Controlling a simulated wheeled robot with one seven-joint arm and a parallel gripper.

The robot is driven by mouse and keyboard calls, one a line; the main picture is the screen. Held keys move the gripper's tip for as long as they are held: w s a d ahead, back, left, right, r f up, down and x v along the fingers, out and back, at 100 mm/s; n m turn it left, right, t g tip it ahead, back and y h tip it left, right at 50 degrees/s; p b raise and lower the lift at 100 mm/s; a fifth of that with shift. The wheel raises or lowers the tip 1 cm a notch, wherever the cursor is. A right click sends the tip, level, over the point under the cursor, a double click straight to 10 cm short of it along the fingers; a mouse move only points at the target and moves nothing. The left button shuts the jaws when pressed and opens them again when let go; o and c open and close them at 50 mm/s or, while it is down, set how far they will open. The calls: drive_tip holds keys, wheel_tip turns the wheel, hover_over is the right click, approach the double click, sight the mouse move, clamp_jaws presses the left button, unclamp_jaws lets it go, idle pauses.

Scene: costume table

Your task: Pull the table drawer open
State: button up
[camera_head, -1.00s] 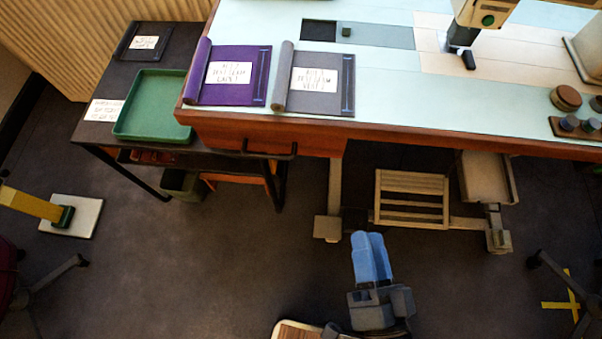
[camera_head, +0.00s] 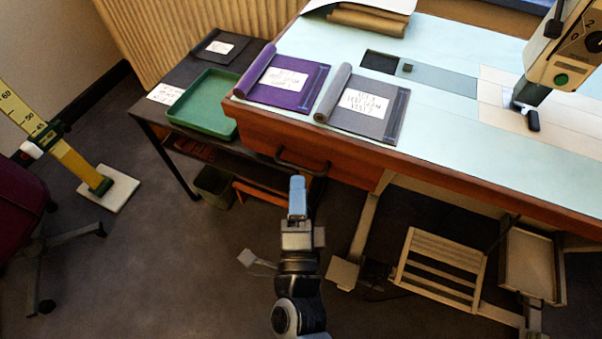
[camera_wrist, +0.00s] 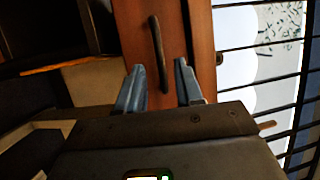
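The table drawer has a reddish-brown wooden front (camera_head: 345,168) under the table's left end; it looks shut, in line with the table side. Its dark bar handle (camera_head: 318,173) shows near the fingertips. My gripper (camera_head: 297,183) points at the handle from the front, and its blue fingers overlap in this view. In the wrist view the two fingers of my gripper (camera_wrist: 159,75) are apart. The handle (camera_wrist: 156,45) runs lengthwise between and just beyond them, against the drawer front (camera_wrist: 184,40). I see no finger touching the handle.
The pale blue tabletop (camera_head: 440,120) bears a purple roll mat (camera_head: 258,92) and a grey one (camera_head: 385,122). A dark side table with a green tray (camera_head: 205,102) stands at left. A slatted footrest (camera_head: 440,262) is under the table.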

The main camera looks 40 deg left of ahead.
drive_tip(key=shift+x, duration=2)
drive_tip(key=shift+c, duration=0.3)
clamp_jaws()
